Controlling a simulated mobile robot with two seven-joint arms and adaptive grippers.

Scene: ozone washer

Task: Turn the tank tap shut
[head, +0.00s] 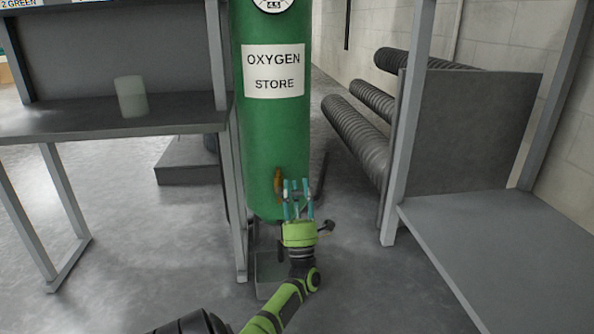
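The green tank (272,125) stands upright in the middle of the head view, with a white label reading "OXYGEN STORE". A small orange-brown tap (277,182) shows low on its front, its visible part upright. My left gripper (297,184) is in front of the lower tank, just right of the tap in the picture. Its teal fingers are apart with a gap between them, and I see nothing held. The fingers may hide part of the tap fitting; I cannot tell whether they touch it. My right gripper is not in view.
A grey bench with a pale translucent cylinder (131,96) stands left of the tank. A dark hose (321,178) hangs right of it. A grey shelf unit (500,240) fills the right side, with ribbed ducts (357,133) behind. Floor is clear at lower left.

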